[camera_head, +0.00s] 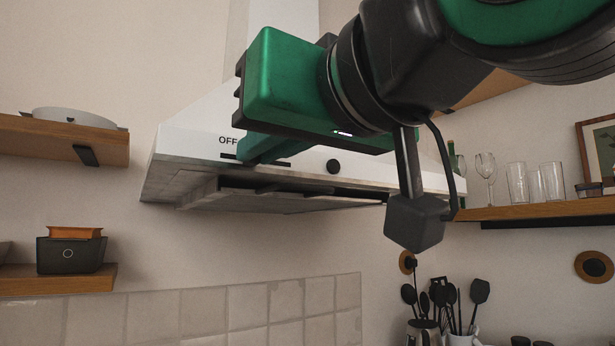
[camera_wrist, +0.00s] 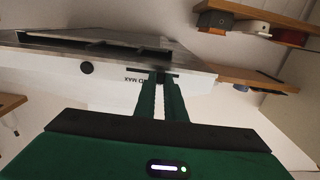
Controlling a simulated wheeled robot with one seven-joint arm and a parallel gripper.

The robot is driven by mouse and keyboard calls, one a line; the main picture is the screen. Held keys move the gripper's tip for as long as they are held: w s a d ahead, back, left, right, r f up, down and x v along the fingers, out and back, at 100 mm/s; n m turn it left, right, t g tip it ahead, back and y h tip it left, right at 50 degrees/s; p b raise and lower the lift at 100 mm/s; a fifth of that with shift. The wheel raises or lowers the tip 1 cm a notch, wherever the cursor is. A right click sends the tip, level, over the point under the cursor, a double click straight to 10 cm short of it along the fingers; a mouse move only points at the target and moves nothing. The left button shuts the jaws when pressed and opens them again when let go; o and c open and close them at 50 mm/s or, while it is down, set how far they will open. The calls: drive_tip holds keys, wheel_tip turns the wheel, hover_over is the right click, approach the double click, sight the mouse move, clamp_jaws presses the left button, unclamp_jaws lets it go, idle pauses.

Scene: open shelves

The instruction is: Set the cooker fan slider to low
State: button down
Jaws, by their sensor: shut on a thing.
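The white cooker hood (camera_head: 190,135) hangs on the wall in the head view. Its front strip carries an "OFF" label (camera_head: 228,140) and a dark slider slot (camera_head: 282,164). My gripper (camera_head: 250,155) is at this slot, just right of "OFF", with its green fingers close together. The fingers also reach the hood's front edge in the wrist view (camera_wrist: 161,76), near a partly covered label ending in "MAX" (camera_wrist: 136,80). The fingers are shut on the slider knob, which they hide, so its exact setting cannot be read.
A round black knob (camera_head: 333,166) is right of the slot. A wooden shelf with glasses (camera_head: 535,210) stands at the right, with utensils (camera_head: 450,300) below. Shelves at the left hold a white dish (camera_head: 75,117) and a dark box (camera_head: 70,254). Space below the hood is open.

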drive_tip(key=c, duration=1.8)
unclamp_jaws()
drive_tip(key=v, duration=1)
drive_tip(key=shift+s+d, duration=0.25)
drive_tip(key=shift+w+f, duration=0.1)
